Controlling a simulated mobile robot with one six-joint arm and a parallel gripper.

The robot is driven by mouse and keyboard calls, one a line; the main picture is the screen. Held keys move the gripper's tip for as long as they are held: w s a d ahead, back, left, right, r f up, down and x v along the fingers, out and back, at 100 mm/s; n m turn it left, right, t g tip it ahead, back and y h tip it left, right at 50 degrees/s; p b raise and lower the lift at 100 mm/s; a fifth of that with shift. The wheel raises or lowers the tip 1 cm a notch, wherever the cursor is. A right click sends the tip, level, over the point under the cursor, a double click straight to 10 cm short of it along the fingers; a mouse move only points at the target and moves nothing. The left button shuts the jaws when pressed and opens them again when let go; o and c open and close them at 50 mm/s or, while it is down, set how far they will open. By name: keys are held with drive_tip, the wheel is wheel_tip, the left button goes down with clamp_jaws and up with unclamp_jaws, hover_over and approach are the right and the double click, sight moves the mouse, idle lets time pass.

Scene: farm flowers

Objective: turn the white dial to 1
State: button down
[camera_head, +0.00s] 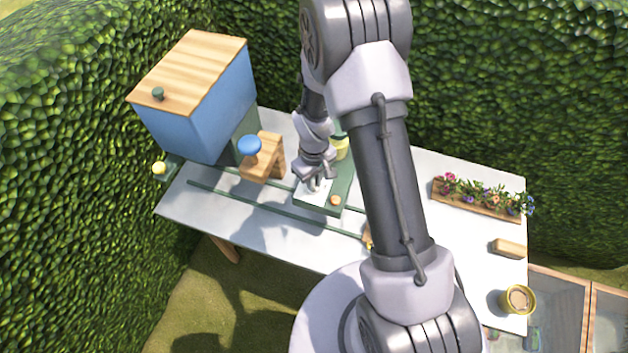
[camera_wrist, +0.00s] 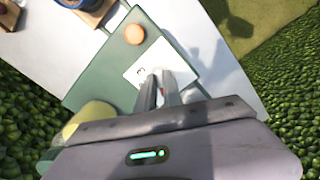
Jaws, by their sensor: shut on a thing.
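The white dial is on a white square plate (camera_wrist: 176,56) on top of a green box (camera_wrist: 110,72). The green box (camera_head: 316,206) stands on the table in the head view, with the white plate (camera_head: 308,194) under my gripper. My gripper (camera_head: 318,184) reaches down onto the plate. In the wrist view my gripper (camera_wrist: 159,76) is shut on the dial, and its fingers hide most of it. A small red mark shows by the fingertips. A small dark mark on the plate is too small to read, so the dial's setting cannot be told.
A round wooden knob (camera_head: 335,200) sits on the same box beside the plate. A wooden stand with a blue knob (camera_head: 249,145) and a large blue box (camera_head: 215,106) are left. A flower planter (camera_head: 476,204), wooden block (camera_head: 509,248) and yellow pot (camera_head: 517,299) are right.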

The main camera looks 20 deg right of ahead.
drive_tip(key=m+b, duration=0.3)
drive_tip(key=shift+a+f+m, duration=0.1)
drive_tip(key=shift+f+m, duration=0.05)
drive_tip(key=shift+m, duration=0.15)
drive_tip(key=shift+m+b, duration=1.5)
drive_tip(key=shift+m, duration=0.6)
drive_tip(key=shift+r, duration=0.2)
drive_tip(key=c, duration=1.5)
unclamp_jaws()
wheel_tip(320, 180, up, 17)
drive_tip(key=p, duration=0.2)
drive_tip(key=shift+r+p, duration=0.2)
drive_tip(key=shift+p, duration=0.1)
